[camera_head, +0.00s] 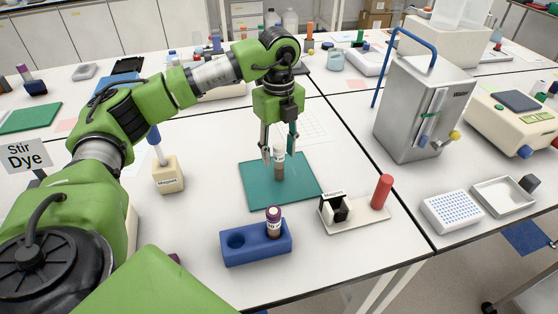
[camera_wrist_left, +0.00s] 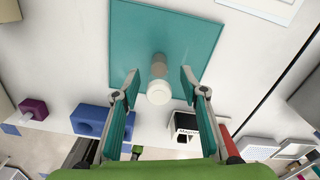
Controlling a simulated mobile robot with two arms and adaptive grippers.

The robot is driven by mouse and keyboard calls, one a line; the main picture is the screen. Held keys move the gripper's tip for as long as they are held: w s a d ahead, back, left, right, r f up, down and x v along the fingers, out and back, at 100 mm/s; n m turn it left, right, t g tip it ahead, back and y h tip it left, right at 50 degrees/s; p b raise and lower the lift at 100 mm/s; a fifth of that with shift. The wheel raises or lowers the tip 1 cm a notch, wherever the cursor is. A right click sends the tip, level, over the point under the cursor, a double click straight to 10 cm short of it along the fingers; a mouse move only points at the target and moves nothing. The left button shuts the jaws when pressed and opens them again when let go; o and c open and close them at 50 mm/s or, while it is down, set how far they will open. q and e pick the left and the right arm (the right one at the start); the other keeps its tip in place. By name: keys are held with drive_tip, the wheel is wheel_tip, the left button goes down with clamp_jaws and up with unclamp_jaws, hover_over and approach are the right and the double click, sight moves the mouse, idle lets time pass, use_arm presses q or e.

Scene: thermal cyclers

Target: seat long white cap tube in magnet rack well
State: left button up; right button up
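The long tube stands upright on a teal mat (camera_head: 255,190); its white cap (camera_head: 279,150) is up and its body (camera_head: 279,170) is brownish-grey. My left gripper (camera_head: 279,157) points down over it with its fingers open on either side of the tube. In the left wrist view the white cap (camera_wrist_left: 159,92) lies between the spread fingers (camera_wrist_left: 160,82), with a visible gap on each side. The magnet rack (camera_head: 335,208), a small black and white holder with a label, stands on a pale plate right of the mat. It also shows in the left wrist view (camera_wrist_left: 186,124). My right gripper is not in view.
A blue two-well block (camera_head: 256,252) holds a purple-capped tube (camera_head: 273,221); its left well is empty. A red cylinder (camera_head: 381,191) stands beside the magnet rack. A beige labelled block (camera_head: 168,178) is at left. A metal box (camera_head: 415,110) stands at right.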

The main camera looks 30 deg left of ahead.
sight(279, 163)
use_arm(q)
wheel_tip(279, 163, down, 4)
drive_tip(key=shift+s+r+p, duration=0.1)
drive_tip(key=shift+r+p, duration=0.05)
drive_tip(key=shift+p, duration=0.5)
drive_tip(key=shift+f, duration=0.6)
clamp_jaws()
drive_tip(key=shift+r, duration=0.2)
